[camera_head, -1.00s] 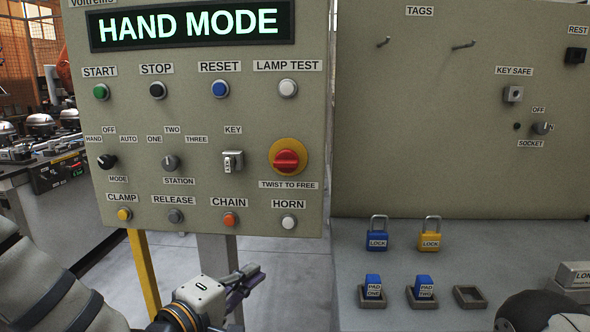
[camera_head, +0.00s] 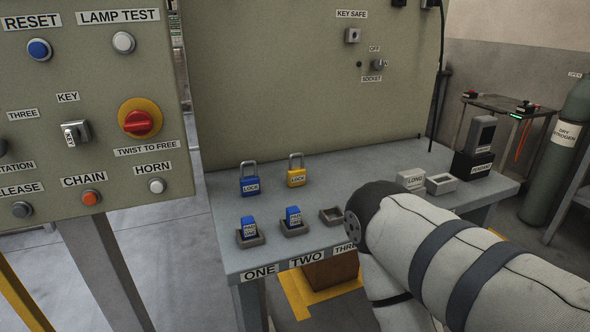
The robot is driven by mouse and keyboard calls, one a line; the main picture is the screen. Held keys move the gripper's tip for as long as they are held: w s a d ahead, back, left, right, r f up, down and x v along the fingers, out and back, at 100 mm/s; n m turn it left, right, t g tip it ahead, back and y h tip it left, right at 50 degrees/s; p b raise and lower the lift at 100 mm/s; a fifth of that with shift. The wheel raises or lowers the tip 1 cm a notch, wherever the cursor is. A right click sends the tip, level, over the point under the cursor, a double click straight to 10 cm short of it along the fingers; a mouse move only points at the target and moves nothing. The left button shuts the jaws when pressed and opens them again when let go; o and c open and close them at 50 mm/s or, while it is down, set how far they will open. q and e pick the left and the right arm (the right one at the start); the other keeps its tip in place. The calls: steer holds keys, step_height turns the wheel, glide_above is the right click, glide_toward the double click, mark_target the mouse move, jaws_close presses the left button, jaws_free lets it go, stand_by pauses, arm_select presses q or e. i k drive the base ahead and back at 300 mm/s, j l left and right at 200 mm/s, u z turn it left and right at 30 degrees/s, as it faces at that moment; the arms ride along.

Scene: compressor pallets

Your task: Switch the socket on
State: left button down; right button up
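The socket switch (camera_head: 377,64) is a small knob on the upright beige panel (camera_head: 300,90), between an OFF label above and a SOCKET label (camera_head: 371,79) below. A small dark dot, perhaps an unlit lamp (camera_head: 359,64), sits just left of it. The knob is too small to read its setting surely; the label at its right is partly covered. My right arm (camera_head: 470,255) crosses the lower right, well below the switch, and its gripper is not visible. My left gripper is out of view.
A grey bench (camera_head: 240,205) below the panel holds a blue lock (camera_head: 249,182), a yellow lock (camera_head: 296,174), two blue pads in holders and small boxes. A control panel with a red twist knob (camera_head: 138,122) stands at left. A gas cylinder (camera_head: 562,150) stands at far right.

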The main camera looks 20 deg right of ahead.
mark_target(378, 65)
steer(key=z, duration=1.25)
